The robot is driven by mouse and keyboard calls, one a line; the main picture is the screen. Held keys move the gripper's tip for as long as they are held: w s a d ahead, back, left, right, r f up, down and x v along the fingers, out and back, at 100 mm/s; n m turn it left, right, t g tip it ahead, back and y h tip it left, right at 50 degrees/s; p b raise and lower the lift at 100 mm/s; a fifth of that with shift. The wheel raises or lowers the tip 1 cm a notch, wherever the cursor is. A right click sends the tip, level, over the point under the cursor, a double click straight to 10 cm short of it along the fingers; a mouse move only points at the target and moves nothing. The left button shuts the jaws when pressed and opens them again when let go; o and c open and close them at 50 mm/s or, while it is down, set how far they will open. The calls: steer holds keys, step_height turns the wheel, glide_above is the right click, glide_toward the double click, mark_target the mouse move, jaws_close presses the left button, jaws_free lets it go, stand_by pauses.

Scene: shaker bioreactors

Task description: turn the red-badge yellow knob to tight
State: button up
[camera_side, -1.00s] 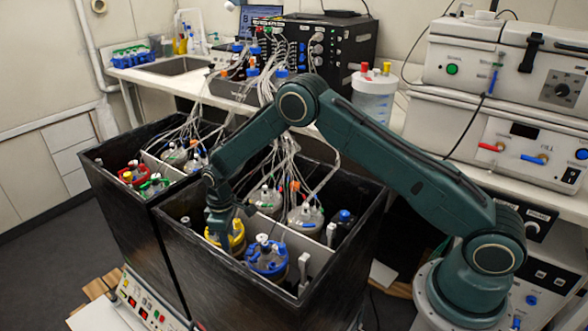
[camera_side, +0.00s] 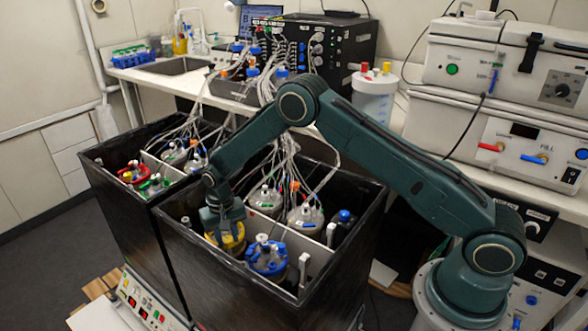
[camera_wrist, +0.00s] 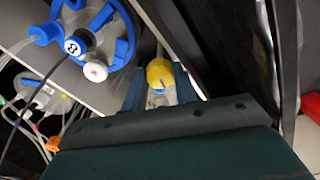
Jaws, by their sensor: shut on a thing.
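In the side view, the yellow knob (camera_side: 230,243) is partly hidden under my gripper (camera_side: 222,222), inside the front black box. In the wrist view, a small rounded yellow part (camera_wrist: 159,72) with a blue mark shows between the two blue fingers of my gripper (camera_wrist: 160,88). The jaws are shut on the yellow knob. A red badge cannot be made out, and the knob's lower part is hidden.
A blue-ringed vessel (camera_side: 267,258) stands close beside the yellow one; its ring shows large in the wrist view (camera_wrist: 122,28). The black box (camera_side: 215,285) has high walls close to my gripper. Clear vessels with tubes (camera_side: 305,215) stand behind.

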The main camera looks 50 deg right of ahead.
steer(key=shift+m, duration=1.9)
steer(key=o, duration=1)
steer(key=shift+c, duration=0.2)
steer(key=shift+r, duration=0.1)
step_height(320, 180, up, 14)
